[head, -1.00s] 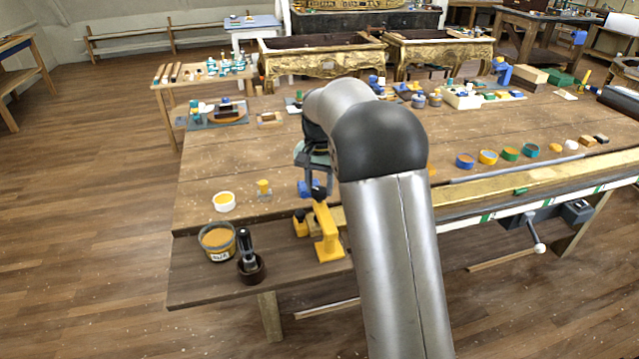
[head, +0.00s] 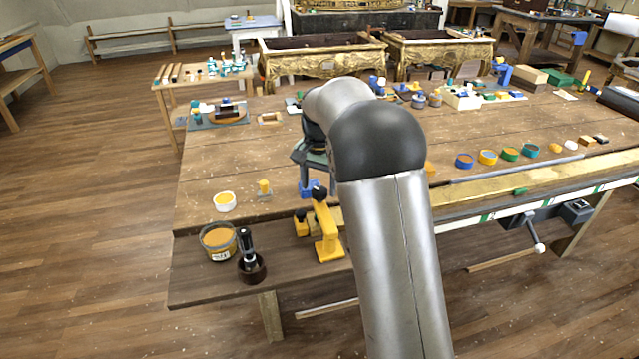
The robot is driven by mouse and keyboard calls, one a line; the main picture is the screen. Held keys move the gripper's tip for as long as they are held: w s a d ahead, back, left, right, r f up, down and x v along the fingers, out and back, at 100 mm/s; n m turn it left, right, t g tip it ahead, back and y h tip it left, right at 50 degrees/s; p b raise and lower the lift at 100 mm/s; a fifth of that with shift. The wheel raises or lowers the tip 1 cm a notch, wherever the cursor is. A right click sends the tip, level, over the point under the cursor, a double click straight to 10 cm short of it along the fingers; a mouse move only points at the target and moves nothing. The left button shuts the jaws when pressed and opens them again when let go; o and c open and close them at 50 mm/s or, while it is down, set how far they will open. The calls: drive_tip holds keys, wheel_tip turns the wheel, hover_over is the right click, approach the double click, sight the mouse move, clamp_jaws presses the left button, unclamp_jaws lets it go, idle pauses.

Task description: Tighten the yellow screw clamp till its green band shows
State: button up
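The yellow screw clamp (head: 327,240) stands upright at the front of the workbench, left of my arm. A dark knob (head: 319,192) shows at its top. No green band can be made out on the clamp at this size. My gripper (head: 308,180) is just above and behind the knob, with its dark body partly hidden by my arm. Whether it touches the knob, and how far its fingers are apart, cannot be made out.
To the left are a tub of orange-brown material (head: 218,240), a dark upright tool in a round base (head: 250,262) and a white-rimmed dish (head: 225,202). Several coloured dishes line the right side.

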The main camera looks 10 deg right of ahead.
sight(319, 190)
drive_tip(key=shift+f, duration=0.15)
wheel_tip(319, 190, up, 18)
drive_tip(key=shift+f+b, duration=0.25)
drive_tip(key=shift+b, duration=0.05)
idle(0.5)
drive_tip(key=s+f+n, duration=0.2)
drive_tip(key=s+f, duration=0.4)
drive_tip(key=s, duration=0.5)
drive_tip(key=s+f+n, duration=0.3)
drive_tip(key=s+f, duration=0.3)
drive_tip(key=s, duration=0.6)
drive_tip(key=s+f+n, duration=0.2)
drive_tip(key=s+f, duration=0.4)
drive_tip(key=s, duration=0.6)
drive_tip(key=shift+s+t, duration=0.25)
drive_tip(key=shift+t, duration=0.05)
